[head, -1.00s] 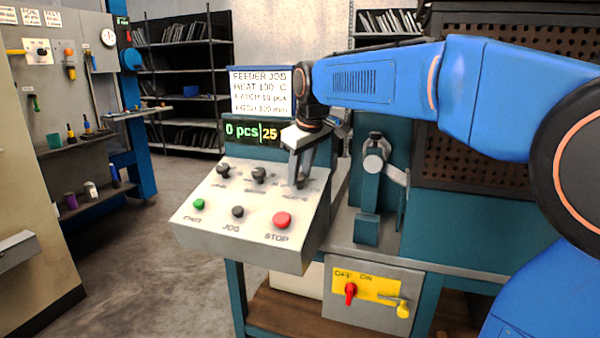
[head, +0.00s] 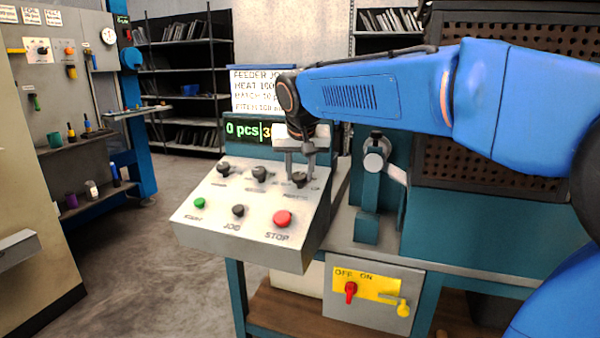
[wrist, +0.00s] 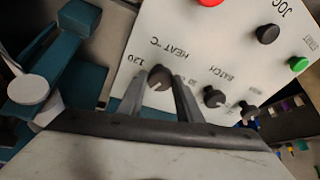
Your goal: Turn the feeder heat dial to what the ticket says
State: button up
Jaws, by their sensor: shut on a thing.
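The heat dial (wrist: 159,78) is a dark round knob marked HEAT °C on the sloped grey control panel (head: 254,232). In the head view the heat dial (head: 299,179) is the rightmost of the top row. My gripper (head: 301,176) is shut on it from above; in the wrist view its two fingers (wrist: 160,85) stand on either side of the knob. The ticket (head: 258,84) reads FEEDER JOB, HEAT 100, with the right part hidden by my arm. The display (head: 245,131) shows 0 pcs and a yellow number starting with 3, the rest covered.
Two other dark knobs, the batch dial (head: 259,174) and another (head: 223,168), sit left of the heat dial. Below are a green button (head: 200,203), the black JOG button (head: 238,211) and the red STOP button (head: 282,219). A lever (head: 376,160) stands to the right.

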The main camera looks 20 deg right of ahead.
jog(key=shift+m, duration=0.4)
jog(key=shift+a, duration=0.1)
jog(key=o, duration=1)
jog(key=v, duration=1.7)
jog(key=shift+s+a+r, duration=0.1)
jog(key=shift+a+r, duration=0.1)
jog(key=s+d+f+n, duration=0.1)
jog(key=s+d+f, duration=0.2)
jog(key=s+f, duration=0.5)
jog(key=s+d+f+n+y, duration=0.1)
jog(key=s+d+f, duration=0.2)
jog(key=s+f, duration=0.5)
jog(key=s+d+f+n+g, duration=0.1)
jog(key=s+f, duration=0.7)
jog(key=f, duration=1)
jog(key=shift+d+f+n, duration=0.2)
jog(key=shift+d+n, duration=0.05)
jog(key=shift+d, duration=0.3)
jog(key=shift+d+f+n, duration=0.2)
jog(key=shift+d+n, duration=0.05)
jog(key=shift+d, duration=0.3)
